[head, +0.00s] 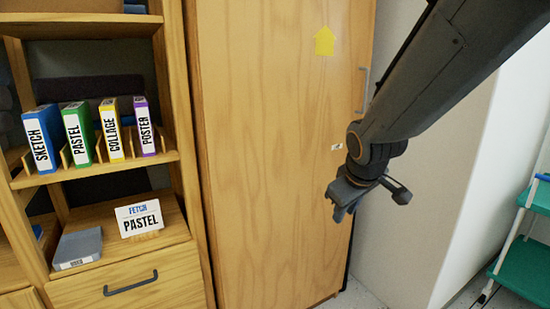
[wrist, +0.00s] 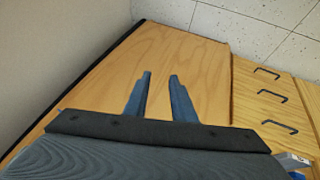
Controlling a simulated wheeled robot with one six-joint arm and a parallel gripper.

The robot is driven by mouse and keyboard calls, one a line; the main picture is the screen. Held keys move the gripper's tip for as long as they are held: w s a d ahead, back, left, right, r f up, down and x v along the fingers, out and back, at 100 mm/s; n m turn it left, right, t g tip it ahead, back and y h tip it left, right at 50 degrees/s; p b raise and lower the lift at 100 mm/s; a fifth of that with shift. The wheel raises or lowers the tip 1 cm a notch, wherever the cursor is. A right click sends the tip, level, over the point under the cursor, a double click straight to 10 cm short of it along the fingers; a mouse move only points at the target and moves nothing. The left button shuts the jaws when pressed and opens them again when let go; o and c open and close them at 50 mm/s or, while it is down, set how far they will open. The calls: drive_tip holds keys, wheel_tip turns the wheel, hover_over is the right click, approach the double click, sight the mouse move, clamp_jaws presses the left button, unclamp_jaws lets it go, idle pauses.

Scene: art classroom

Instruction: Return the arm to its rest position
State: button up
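My gripper (head: 342,208) hangs at the lower end of my dark arm, in front of the right part of the tall wooden cabinet door (head: 270,150). In the wrist view its two blue-grey fingers (wrist: 160,77) stand apart with a clear gap. It is open, and nothing is between the fingers. The cabinet door (wrist: 190,85) fills the view beyond them. The arm reaches in from the upper right in the head view.
Below are a "FETCH PASTEL" card (head: 139,218), a grey box (head: 78,248) and a drawer (head: 130,290). A green-shelved cart (head: 525,270) stands right. The door has a vertical handle (head: 362,90).

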drive_tip(key=s+a+f+m+g, duration=0.1)
drive_tip(key=s+a+m+g, duration=0.15)
drive_tip(key=s, duration=0.95)
drive_tip(key=s+a+f+m+g, duration=0.15)
drive_tip(key=s+a+g, duration=0.25)
drive_tip(key=s, duration=0.8)
drive_tip(key=d+r+m+p, duration=0.2)
drive_tip(key=d+r+p, duration=0.7)
drive_tip(key=p, duration=0.8)
drive_tip(key=shift+r+m, duration=0.25)
drive_tip(key=shift+m, duration=0.05)
drive_tip(key=shift+w, duration=0.1)
